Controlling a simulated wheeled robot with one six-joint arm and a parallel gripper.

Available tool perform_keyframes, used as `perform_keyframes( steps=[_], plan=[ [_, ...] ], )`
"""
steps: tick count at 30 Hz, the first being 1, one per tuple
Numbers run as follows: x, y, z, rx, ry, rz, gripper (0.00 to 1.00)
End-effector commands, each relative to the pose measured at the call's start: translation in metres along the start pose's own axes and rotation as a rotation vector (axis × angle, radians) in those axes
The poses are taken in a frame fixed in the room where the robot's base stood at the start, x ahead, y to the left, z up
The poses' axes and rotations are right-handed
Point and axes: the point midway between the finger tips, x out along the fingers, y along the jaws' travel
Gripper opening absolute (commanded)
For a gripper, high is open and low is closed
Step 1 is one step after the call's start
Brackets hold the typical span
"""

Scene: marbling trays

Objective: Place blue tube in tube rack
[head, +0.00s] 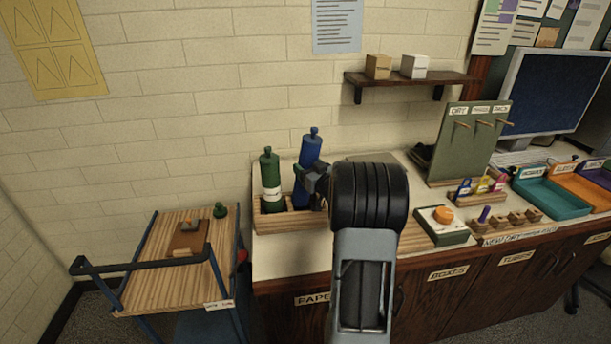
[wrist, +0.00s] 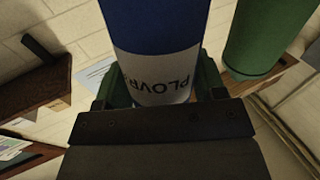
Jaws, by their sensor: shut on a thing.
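The blue tube (head: 309,150) is a tall capped cylinder, seen at the wooden tube rack (head: 292,222) on the left end of the counter. My gripper (head: 316,182) is shut on it from the right. The wrist view shows the blue tube (wrist: 150,22) between the fingers (wrist: 158,92), with its white label. The tube's top leans slightly right and stands higher than the green tube. Its lower end shows behind the rack's front wall; I cannot tell whether it rests on the rack floor. My arm hides the rack's right end.
A green tube (head: 269,172) stands in the rack just left of the blue one. A wooden-topped cart (head: 165,268) is at the left. A wall shelf (head: 408,77) with two boxes hangs above. A pegboard stand (head: 470,140) and coloured trays (head: 551,197) lie right.

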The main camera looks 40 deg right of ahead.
Motion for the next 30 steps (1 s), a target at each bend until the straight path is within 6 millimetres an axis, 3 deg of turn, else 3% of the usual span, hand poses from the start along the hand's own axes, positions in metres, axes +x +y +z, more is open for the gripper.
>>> perform_keyframes(
  steps=[1, 4, 5, 11, 23, 30],
  plan=[
    [-0.003, -0.006, 0.034, 0.008, -0.073, -0.007, 0.00],
    [-0.001, -0.008, 0.035, 0.008, -0.075, -0.009, 0.00],
    [0.000, -0.008, 0.036, 0.008, -0.076, -0.010, 0.65],
    [-0.002, -0.007, 0.031, 0.008, -0.066, -0.008, 0.84],
    [-0.010, -0.002, 0.025, 0.009, -0.056, 0.000, 0.84],
    [-0.048, -0.001, 0.022, 0.009, -0.055, 0.004, 0.84]
  ],
)
